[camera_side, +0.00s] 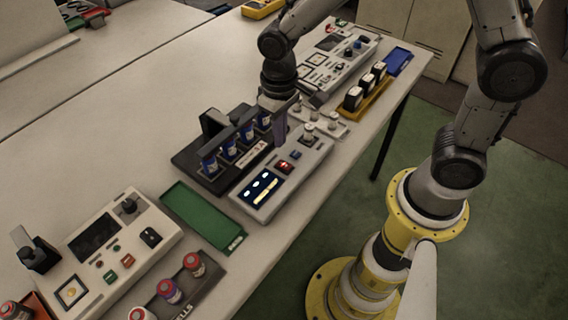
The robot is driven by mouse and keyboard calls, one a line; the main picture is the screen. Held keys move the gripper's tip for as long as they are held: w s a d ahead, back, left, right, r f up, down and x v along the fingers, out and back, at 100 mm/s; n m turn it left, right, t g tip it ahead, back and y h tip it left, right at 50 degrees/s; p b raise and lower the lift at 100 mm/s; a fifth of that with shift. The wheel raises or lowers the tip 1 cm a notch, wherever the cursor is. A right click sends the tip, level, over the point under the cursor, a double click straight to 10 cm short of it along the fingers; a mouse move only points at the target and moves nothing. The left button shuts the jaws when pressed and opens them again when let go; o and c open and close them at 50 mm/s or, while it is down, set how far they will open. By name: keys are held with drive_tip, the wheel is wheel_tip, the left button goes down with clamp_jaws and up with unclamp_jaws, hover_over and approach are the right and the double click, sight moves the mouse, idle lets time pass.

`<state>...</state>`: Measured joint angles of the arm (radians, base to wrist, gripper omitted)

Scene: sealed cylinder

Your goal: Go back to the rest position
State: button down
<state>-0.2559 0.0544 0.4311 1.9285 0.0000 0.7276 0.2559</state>
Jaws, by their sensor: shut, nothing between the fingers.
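My gripper (281,132) points down over the long table (160,120), between a dark rack (187,160) and a grey control box (280,178). Its fingers look narrow and closed, with nothing visible in them. The fingertips are small and partly hard to make out against the equipment; I cannot tell whether they touch anything. The rack holds several blue cylinders (229,148) standing upright.
A green tray (200,216) lies left of the grey box. Another control panel (120,245) and red-capped cylinders (193,264) are at lower left. A yellow tray with black-and-white blocks (354,98), a blue tray (398,62) and another panel (338,62) stand farther back.

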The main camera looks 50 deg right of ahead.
drive_tip(key=shift+r, duration=0.3)
drive_tip(key=s+d+r+m+t, duration=0.1)
drive_tip(key=d+r+t, duration=0.15)
drive_tip(key=r, duration=0.35)
drive_tip(key=s+d+r+t, duration=0.1)
drive_tip(key=s+d+r, duration=0.15)
drive_tip(key=r, duration=0.45)
drive_tip(key=s+d+r+n+t, duration=0.1)
drive_tip(key=s+d+r+t, duration=0.1)
drive_tip(key=s, duration=1)
drive_tip(key=shift+s+d, duration=0.3)
drive_tip(key=shift+d, duration=0.45)
